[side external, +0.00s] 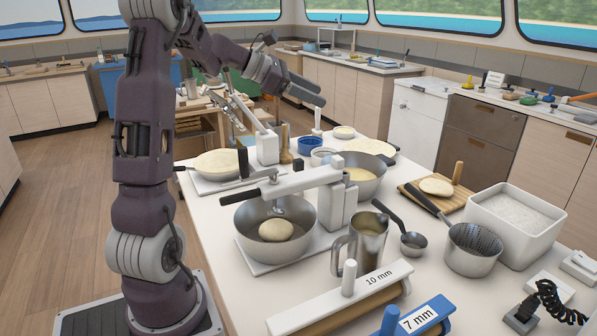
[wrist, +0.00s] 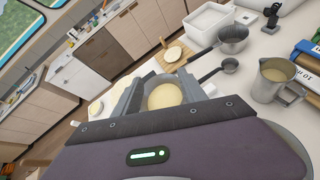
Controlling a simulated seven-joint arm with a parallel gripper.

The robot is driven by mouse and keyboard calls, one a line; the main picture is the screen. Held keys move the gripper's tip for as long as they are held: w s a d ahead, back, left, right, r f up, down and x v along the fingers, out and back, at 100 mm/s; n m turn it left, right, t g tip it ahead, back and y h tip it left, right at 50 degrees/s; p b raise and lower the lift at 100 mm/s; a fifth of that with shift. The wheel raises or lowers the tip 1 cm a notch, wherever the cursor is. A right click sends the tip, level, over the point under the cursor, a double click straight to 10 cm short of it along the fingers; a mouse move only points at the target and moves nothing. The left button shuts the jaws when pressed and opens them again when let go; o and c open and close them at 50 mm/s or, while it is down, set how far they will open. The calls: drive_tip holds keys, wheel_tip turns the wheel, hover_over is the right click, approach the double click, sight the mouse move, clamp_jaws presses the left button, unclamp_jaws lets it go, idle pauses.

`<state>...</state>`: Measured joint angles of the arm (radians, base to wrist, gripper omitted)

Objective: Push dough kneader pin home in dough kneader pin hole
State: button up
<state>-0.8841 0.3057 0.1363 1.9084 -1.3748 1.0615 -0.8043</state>
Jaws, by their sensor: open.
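The dough kneader stands on the white counter, with a light grey post (side external: 337,205), a horizontal arm with a black handle (side external: 290,183) and a hook over a steel bowl (side external: 247,222) holding a ball of dough (side external: 276,230). The pin hole is not discernible. My gripper (side external: 314,94) is open and empty, well above the counter behind the kneader. In the wrist view its fingers (wrist: 162,82) spread over a round pale dough surface (wrist: 166,96).
A steel jug (side external: 372,238), a ladle (side external: 412,243), a perforated pot (side external: 474,248) and a white flour bin (side external: 515,222) crowd the right. The 10 mm roller (side external: 345,295) and blue 7 mm roller (side external: 420,318) lie in front. A second bowl (side external: 372,185) stands behind the post.

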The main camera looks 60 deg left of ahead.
drive_tip(key=s+a+f+n+t+y, duration=0.1)
drive_tip(key=s+a+f+n+y, duration=0.15)
drive_tip(key=a+f+n, duration=0.65)
wheel_tip(320, 180, down, 14)
drive_tip(key=a+m, duration=0.2)
drive_tip(key=m, duration=0.1)
drive_tip(key=shift+t, duration=0.3)
drive_tip(key=x, duration=0.7)
drive_tip(key=shift+d, duration=0.35)
drive_tip(key=shift+w, duration=0.25)
clamp_jaws()
